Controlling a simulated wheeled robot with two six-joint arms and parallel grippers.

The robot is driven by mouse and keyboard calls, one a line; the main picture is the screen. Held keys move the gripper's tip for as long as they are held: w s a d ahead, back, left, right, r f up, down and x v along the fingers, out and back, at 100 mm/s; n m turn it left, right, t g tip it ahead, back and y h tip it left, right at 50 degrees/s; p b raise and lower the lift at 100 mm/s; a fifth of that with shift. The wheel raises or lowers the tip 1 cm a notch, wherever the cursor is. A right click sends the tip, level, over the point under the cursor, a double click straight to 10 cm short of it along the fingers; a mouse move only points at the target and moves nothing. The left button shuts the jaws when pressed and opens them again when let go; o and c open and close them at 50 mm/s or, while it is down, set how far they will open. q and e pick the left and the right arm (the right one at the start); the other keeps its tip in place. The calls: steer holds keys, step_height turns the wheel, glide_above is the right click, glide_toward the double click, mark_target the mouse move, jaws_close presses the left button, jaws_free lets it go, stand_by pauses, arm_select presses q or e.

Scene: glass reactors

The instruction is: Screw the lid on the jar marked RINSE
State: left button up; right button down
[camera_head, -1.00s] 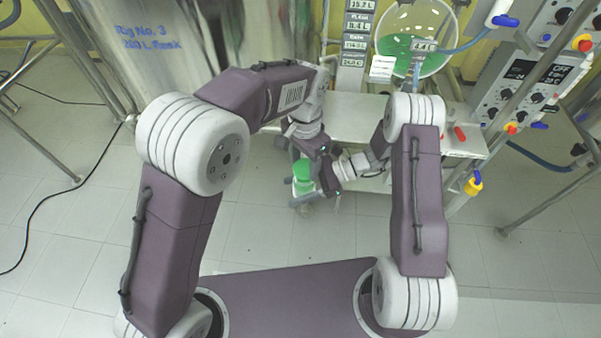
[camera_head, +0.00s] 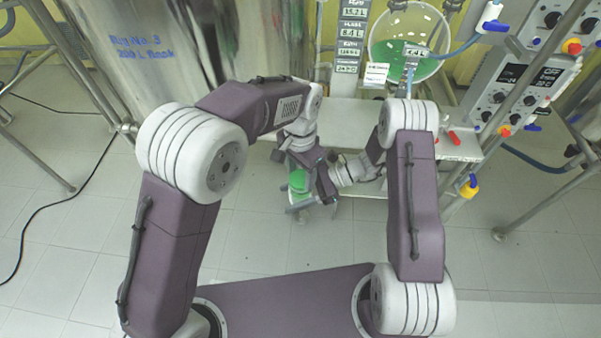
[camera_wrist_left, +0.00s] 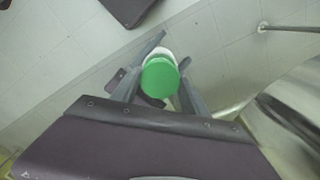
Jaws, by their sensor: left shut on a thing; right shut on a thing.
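A round green lid (camera_head: 298,181) shows between the two grippers. It also shows from above in the left wrist view (camera_wrist_left: 159,77), between the fingers of my left gripper (camera_wrist_left: 160,80). In the head view my left gripper (camera_head: 298,171) is the higher one and is shut on the lid. My right gripper (camera_head: 302,203) is lower, reaches in from the right, and is shut on the pale jar (camera_head: 299,197) under the lid. The jar is mostly hidden by lid and fingers. I cannot read its label or tell whether the lid is seated on its rim.
A white bench (camera_head: 345,125) stands behind the grippers, with a glass vessel of green liquid (camera_head: 408,62) above it. A large steel tank (camera_head: 165,60) is at the back left. Control boxes (camera_head: 520,75) are at the right. The tiled floor around the grippers is open.

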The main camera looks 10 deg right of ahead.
arm_select(q)
steer(key=shift+f, duration=0.55)
steer(key=m, duration=0.5)
steer(key=shift+m, duration=0.4)
steer(key=m, duration=0.3)
steer(key=shift+m, duration=0.3)
steer(key=m, duration=1.2)
steer(key=shift+w+m, duration=0.1)
steer(key=shift+m, duration=0.3)
steer(key=m, duration=0.7)
steer(key=o, duration=1.3)
steer(key=shift+f, duration=0.1)
